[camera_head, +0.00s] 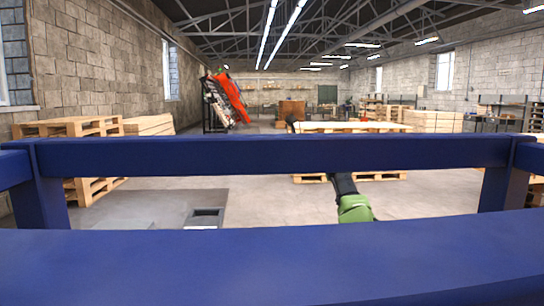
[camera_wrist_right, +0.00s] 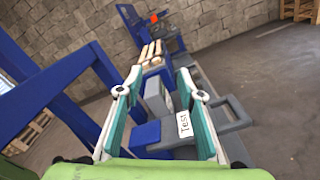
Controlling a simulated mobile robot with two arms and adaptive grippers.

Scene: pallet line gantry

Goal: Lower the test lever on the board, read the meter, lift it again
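In the right wrist view my right gripper (camera_wrist_right: 159,84) is open, its two teal-padded fingers spread apart with nothing held between them. Beyond and between the fingers is a grey box (camera_wrist_right: 153,94), possibly the meter; no reading can be made out. A blue block (camera_wrist_right: 147,132) sits below the grey box. I cannot pick out the test lever for certain; the fingers hide part of this area. In the head view the board is not visible. My left gripper is in neither view.
Blue gantry beams (camera_head: 280,155) cross the head view and block much of it. Wooden pallets (camera_head: 70,127) stand at the left, with more at the back right. Rollers (camera_wrist_right: 152,52) and a blue post lie beyond the gripper. A blue frame (camera_wrist_right: 55,90) stands at left.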

